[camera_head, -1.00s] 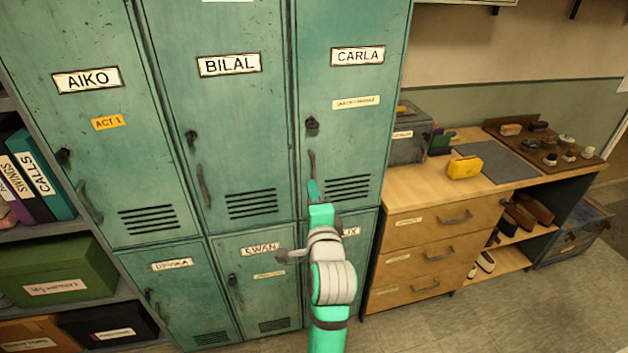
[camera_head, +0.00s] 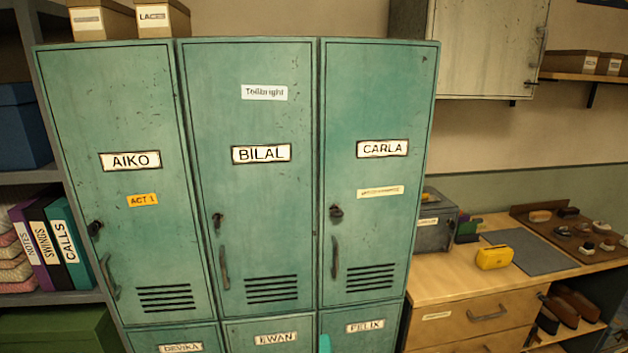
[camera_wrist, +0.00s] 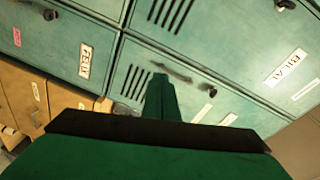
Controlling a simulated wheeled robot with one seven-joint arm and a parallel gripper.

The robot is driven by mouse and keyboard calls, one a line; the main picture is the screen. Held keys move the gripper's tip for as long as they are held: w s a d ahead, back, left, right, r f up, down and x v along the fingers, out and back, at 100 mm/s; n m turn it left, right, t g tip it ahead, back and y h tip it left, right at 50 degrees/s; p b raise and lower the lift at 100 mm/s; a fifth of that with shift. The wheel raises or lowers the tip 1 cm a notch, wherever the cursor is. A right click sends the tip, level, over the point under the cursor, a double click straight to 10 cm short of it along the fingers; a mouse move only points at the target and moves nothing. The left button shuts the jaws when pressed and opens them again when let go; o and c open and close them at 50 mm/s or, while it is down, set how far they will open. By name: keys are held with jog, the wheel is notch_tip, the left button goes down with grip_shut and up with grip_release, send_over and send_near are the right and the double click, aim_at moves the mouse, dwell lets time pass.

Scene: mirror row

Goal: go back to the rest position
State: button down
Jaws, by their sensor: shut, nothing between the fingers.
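My gripper (camera_wrist: 159,80) shows in the wrist view as green fingers held together, with nothing between them. It points at the green locker doors, its tips near a dark door handle (camera_wrist: 182,72) in that picture. I cannot tell whether it touches anything. In the head view only a small teal piece of my arm shows at the bottom edge, in front of the lower lockers. The upper doors marked AIKO (camera_head: 130,161), BILAL (camera_head: 261,154) and CARLA (camera_head: 382,148) all look closed.
A wooden drawer unit (camera_head: 455,285) stands right of the lockers. On it are a grey box (camera_head: 436,228), a yellow item (camera_head: 494,257) and a dark mat (camera_head: 529,252). Shelves with binders (camera_head: 62,243) stand at the left. A pale wall cabinet (camera_head: 487,48) hangs at the upper right.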

jog(key=s+f+n+g, duration=0.1)
jog(key=s+f+n, duration=0.6)
jog(key=s+f, duration=0.95)
jog(key=s+a+n, duration=0.1)
jog(key=s+n, duration=0.2)
jog(key=s, duration=0.8)
jog(key=s+a+n+g, duration=0.1)
jog(key=s+n, duration=0.3)
jog(key=s, duration=0.7)
jog(key=shift+a+r, duration=0.25)
jog(key=shift+a, duration=0.2)
